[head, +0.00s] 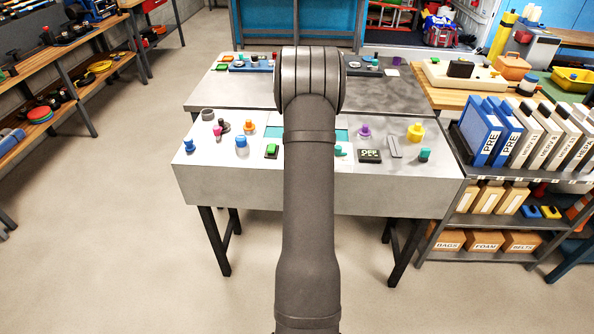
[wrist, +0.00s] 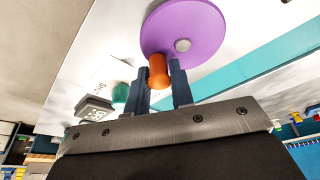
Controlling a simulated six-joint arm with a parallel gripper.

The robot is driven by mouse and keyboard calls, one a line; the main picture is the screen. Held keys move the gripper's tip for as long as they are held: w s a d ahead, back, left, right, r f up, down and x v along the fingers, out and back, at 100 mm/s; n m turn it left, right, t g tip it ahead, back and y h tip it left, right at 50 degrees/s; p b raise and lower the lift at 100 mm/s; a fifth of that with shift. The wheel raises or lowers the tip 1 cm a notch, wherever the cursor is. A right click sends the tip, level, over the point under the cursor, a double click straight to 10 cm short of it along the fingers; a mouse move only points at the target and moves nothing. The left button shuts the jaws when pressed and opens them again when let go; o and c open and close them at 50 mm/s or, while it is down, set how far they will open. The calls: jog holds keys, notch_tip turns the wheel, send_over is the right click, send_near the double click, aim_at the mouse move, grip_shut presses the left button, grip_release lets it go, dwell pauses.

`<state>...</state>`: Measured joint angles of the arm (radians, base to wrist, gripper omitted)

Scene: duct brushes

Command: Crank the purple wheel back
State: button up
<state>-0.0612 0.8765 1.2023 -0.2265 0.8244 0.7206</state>
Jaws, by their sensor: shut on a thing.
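The purple wheel (wrist: 185,28) is a flat round disc with a grey hub at its middle, at the top of the wrist view. An orange crank handle (wrist: 158,72) stands out from it near its rim. My gripper (wrist: 160,76) has its two dark fingers on either side of the handle and is shut on it. In the head view my arm hides the gripper. A small purple piece (head: 364,131) shows on the panel right of my arm there; I cannot tell if it is the same wheel.
The pale panel table (head: 225,182) carries several knobs and buttons. A dark OFF sign (head: 369,156), a teal knob (head: 340,150) and a yellow knob (head: 415,131) sit right of my arm. A blue knob (head: 241,141) and a green button (head: 271,151) sit left.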

jog(key=shift+s+a, duration=0.45)
jog(key=shift+s, duration=0.15)
jog(key=shift+r, duration=0.1)
jog(key=shift+s+a, duration=0.3)
jog(key=shift+a, duration=0.2)
jog(key=shift+a, duration=0.1)
jog(key=shift+s+a, duration=0.35)
jog(key=shift+a, duration=0.25)
jog(key=shift+a, duration=0.1)
